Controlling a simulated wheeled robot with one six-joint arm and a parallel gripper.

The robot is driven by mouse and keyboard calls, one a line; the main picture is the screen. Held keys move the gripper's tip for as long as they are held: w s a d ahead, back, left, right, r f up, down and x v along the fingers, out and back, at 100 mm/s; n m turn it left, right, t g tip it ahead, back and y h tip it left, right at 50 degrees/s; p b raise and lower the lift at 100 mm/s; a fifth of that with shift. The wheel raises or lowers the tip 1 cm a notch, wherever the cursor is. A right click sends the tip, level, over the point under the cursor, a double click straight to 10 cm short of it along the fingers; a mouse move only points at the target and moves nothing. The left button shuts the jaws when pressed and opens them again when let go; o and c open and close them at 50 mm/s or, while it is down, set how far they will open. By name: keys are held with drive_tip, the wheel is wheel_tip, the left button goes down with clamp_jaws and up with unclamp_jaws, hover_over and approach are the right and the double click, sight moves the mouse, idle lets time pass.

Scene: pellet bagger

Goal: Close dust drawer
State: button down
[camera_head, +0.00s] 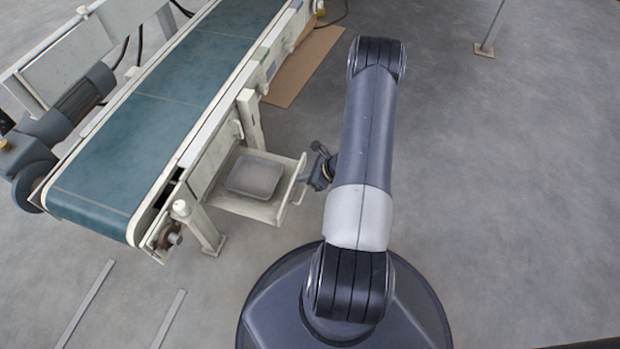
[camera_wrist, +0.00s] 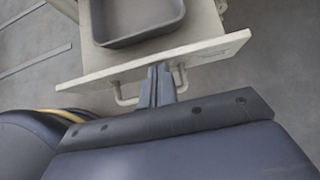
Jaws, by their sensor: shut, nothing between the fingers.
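The dust drawer (camera_head: 237,209) is a cream tray pulled out from under the conveyor's near side in the head view, with a grey pan (camera_head: 254,176) in it. In the wrist view the drawer's front panel (camera_wrist: 150,62) crosses the frame, with the grey pan (camera_wrist: 137,20) behind it. A bow handle (camera_wrist: 124,96) sticks out from the front panel. My gripper (camera_wrist: 160,70) is shut and empty, its fingertips at the front panel between the handle's two ends. Whether it touches the panel or handle I cannot tell. The head view shows my gripper (camera_head: 312,164) beside the drawer front.
The green conveyor belt (camera_head: 172,95) on its cream frame runs above and left of the drawer. A frame leg (camera_head: 204,230) stands near the drawer. A brown sheet (camera_head: 303,62) lies on the floor behind.

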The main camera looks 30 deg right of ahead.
idle(0.3)
drive_tip(key=w+a+b, duration=0.1)
drive_tip(key=w+a, duration=0.3)
drive_tip(key=w, duration=0.1)
drive_tip(key=w+a+b, duration=0.2)
drive_tip(key=w+a, duration=0.3)
drive_tip(key=w, duration=0.1)
drive_tip(key=w+a+b, duration=0.2)
drive_tip(key=w+a, duration=0.2)
drive_tip(key=w, duration=0.2)
drive_tip(key=shift+w+a, duration=0.1)
drive_tip(key=shift+a, duration=0.1)
